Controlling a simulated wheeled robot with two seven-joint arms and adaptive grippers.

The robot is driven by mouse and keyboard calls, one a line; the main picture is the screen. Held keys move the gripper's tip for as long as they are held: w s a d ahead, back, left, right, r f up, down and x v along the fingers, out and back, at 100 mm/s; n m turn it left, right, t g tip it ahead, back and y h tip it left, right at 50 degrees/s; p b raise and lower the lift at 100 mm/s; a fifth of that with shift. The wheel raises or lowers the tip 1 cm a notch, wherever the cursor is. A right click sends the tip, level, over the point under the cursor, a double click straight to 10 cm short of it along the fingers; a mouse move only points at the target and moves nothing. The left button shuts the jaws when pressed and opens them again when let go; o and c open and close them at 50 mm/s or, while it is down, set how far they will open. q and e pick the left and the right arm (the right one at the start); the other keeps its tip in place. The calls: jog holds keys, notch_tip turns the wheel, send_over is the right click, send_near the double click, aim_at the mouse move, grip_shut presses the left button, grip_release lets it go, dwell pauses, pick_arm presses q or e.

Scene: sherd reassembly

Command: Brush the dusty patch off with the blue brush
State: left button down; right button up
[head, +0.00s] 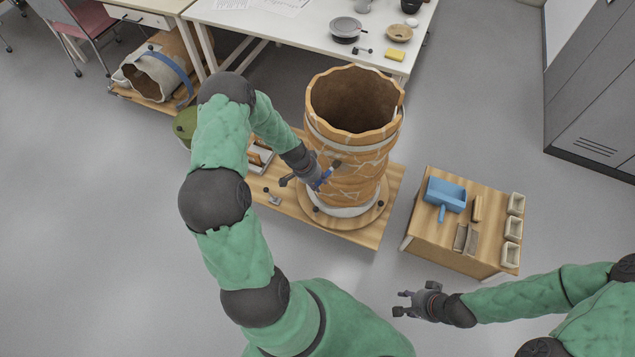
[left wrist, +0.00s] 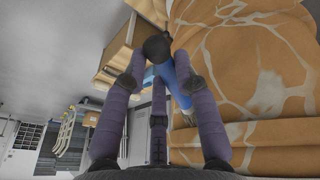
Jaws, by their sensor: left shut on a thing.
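A large orange-brown pot (head: 350,140) with pale joint lines and a jagged open rim stands upright on a round board. My left gripper (head: 322,179) is at the left side of the pot, shut on the blue brush (head: 325,177). In the left wrist view the blue handle (left wrist: 182,75) lies between the fingers, beside the pot wall (left wrist: 255,80).
A small wooden table (head: 440,250) at the right holds a blue dustpan (head: 446,194), a wooden block and several small trays. A white table (head: 300,30) with bowls and a yellow sponge (head: 394,54) stands behind. Floor between the pot's platform and the small table is clear.

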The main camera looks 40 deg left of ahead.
pick_arm(q)
jog(key=shift+s+d+f+b, duration=0.1)
jog(key=shift+s+b, duration=0.2)
jog(key=shift+b, duration=0.1)
jog(key=s+b, duration=0.1)
jog(key=s+d+b, duration=0.1)
jog(key=s, duration=0.1)
jog(key=s+d+b, duration=0.1)
jog(key=s+b, duration=0.1)
jog(key=shift+s+d+b, duration=0.35)
jog(key=shift+s+b, duration=0.3)
jog(key=shift+s, duration=0.05)
jog(key=shift+s+d+b, duration=0.3)
jog(key=shift+s+b, duration=0.35)
